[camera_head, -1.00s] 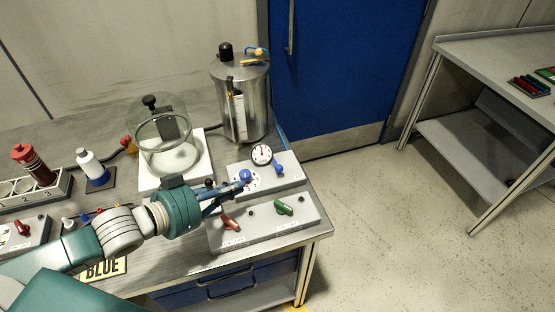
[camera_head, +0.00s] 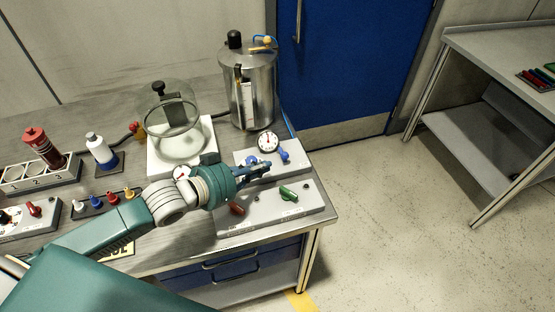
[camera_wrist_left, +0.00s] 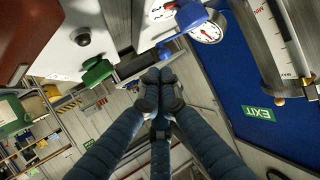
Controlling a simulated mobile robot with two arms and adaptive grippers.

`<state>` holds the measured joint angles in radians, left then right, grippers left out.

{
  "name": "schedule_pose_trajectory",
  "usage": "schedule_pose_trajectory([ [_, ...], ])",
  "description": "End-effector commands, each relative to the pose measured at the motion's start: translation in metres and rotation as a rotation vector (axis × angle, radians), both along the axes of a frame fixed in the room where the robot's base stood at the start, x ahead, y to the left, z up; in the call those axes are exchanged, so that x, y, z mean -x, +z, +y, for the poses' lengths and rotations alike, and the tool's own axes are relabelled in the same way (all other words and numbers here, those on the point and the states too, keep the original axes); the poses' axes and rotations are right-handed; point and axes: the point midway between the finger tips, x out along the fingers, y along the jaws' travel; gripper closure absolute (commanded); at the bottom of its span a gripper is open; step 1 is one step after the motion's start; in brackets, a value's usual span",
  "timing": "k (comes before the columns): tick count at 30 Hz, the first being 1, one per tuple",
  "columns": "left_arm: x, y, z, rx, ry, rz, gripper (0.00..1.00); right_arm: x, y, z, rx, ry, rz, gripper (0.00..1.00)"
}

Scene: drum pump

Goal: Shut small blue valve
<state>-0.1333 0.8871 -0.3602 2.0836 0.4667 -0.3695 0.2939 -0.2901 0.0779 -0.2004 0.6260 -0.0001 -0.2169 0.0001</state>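In the left wrist view a blue handle (camera_wrist_left: 190,15) shows at the top, beside the white gauge (camera_wrist_left: 207,32). My left gripper (camera_head: 267,167) is just in front and to the left of the small blue valve, apart from it. In the wrist view its fingertips (camera_wrist_left: 160,82) are together with nothing seen between them. A larger blue knob (camera_head: 251,160) is partly hidden behind the gripper. My right gripper is not in view.
The front panel carries a green valve (camera_head: 288,193) and a red-brown valve (camera_head: 237,208), close below the gripper. A steel tank (camera_head: 247,95) and glass vessel (camera_head: 172,110) stand behind. The table's right edge is near; open floor lies beyond.

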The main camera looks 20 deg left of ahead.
Motion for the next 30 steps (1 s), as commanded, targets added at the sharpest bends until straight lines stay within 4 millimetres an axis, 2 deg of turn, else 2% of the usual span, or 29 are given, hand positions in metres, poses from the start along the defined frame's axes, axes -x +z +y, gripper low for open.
schedule_pose_trajectory([
  [3,-0.021,-0.006,-0.011,0.003,0.002,-0.003,1.0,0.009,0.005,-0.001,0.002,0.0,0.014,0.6],
  [10,-0.045,-0.019,-0.025,0.001,0.001,-0.001,1.0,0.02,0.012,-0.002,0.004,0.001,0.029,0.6],
  [15,-0.051,-0.024,-0.029,-0.001,0.0,0.0,1.0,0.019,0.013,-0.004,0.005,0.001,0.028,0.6],
  [30,-0.052,-0.024,-0.03,0.0,-0.001,0.0,1.0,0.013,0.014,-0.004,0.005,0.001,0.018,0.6],
])
